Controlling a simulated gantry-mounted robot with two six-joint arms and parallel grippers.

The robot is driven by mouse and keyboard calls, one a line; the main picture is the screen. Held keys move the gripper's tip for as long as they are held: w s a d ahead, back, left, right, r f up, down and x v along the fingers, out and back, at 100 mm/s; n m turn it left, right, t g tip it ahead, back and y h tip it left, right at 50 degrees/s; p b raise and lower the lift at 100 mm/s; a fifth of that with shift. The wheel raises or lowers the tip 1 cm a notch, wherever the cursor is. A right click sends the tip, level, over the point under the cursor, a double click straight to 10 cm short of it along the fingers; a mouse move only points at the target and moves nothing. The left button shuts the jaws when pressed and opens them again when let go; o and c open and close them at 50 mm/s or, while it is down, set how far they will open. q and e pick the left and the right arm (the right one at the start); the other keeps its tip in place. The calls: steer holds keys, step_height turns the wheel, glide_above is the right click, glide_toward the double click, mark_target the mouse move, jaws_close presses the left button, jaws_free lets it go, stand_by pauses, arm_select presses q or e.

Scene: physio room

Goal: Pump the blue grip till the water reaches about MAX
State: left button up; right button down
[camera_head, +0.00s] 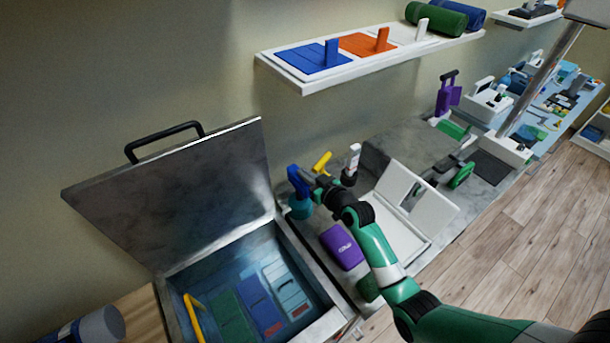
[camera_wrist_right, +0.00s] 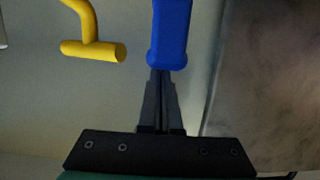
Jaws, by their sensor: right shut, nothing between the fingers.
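The blue grip (camera_head: 298,181) stands upright at the right of the open metal tank (camera_head: 173,305). It also shows large at the top of the right wrist view (camera_wrist_right: 171,32). My right gripper (camera_head: 316,182) is just right of the grip, its arm reaching in from the lower right. In the wrist view its fingers (camera_wrist_right: 161,78) are shut together and empty, with their tips at the grip's lower end. I cannot tell whether they touch it. Bluish water fills the tank's lower part around coloured packs (camera_head: 255,298). No MAX mark is readable. My left gripper is out of view.
The tank's lid (camera_head: 180,205) stands open behind it. A yellow handle (camera_head: 322,161) is close behind the gripper, also in the wrist view (camera_wrist_right: 92,48). A white-topped upright piece (camera_head: 354,157), purple box (camera_head: 342,247) and open white case (camera_head: 400,225) crowd the bench.

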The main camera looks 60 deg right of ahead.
step_height(320, 180, down, 6)
steer(key=b, duration=0.5)
steer(key=shift+r, duration=0.1)
step_height(320, 180, up, 6)
steer(key=p, duration=0.4)
steer(key=shift+f+p, duration=0.25)
steer(key=shift+p, duration=0.15)
steer(key=f+v, duration=0.1)
steer(key=v, duration=0.8)
steer(key=shift+s+a+p, duration=0.2)
steer(key=shift+s+p, duration=0.15)
steer(key=shift+s, duration=0.1)
stand_by(0.3)
